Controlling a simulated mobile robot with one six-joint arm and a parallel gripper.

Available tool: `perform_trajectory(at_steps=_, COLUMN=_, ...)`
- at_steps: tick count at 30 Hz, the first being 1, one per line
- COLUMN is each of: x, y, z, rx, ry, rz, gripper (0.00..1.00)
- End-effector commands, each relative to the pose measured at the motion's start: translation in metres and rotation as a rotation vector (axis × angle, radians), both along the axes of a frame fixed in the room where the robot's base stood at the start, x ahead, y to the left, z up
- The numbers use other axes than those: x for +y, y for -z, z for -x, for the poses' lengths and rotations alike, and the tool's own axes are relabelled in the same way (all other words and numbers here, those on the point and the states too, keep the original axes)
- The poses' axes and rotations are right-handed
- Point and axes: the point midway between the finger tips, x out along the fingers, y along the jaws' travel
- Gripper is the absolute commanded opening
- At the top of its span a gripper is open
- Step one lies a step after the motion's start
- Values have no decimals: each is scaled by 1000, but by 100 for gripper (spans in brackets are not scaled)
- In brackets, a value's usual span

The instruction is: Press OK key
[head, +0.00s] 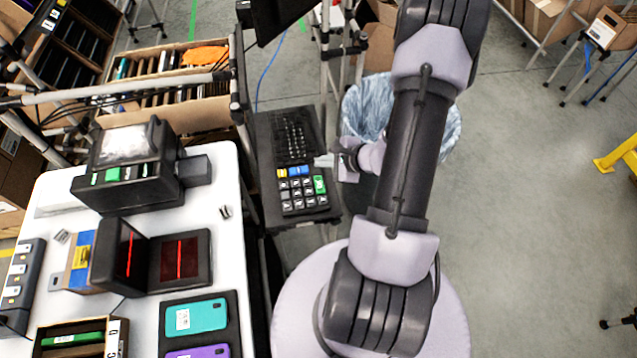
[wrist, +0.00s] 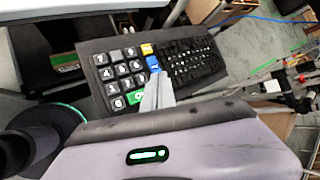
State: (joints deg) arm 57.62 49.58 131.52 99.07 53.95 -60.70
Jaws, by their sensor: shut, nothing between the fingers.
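A black keyboard unit (head: 292,165) stands beside the white table, with a number pad and coloured keys at its near end. A large green key (head: 320,184), likely the OK key, is at the pad's right edge; its lettering is too small to read. In the wrist view the green key (wrist: 134,97) is partly hidden by the fingers. My gripper (head: 321,161) is shut and empty. Its tips lie over the unit's right side, close to the blue key (wrist: 152,62) in the wrist view. I cannot tell whether they touch it.
The white table (head: 235,230) at left holds a printer (head: 130,165), a scanner with red lines (head: 180,258) and a teal phone (head: 196,316). A lined bin (head: 360,105) stands behind my arm. Open floor lies at right.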

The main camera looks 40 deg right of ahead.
Motion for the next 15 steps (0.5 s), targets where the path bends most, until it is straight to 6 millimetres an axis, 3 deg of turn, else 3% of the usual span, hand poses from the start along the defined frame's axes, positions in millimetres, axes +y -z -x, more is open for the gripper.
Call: perform_trajectory(at_steps=15, x=0, y=71, z=0, rx=1, ry=-1, rz=0, gripper=0)
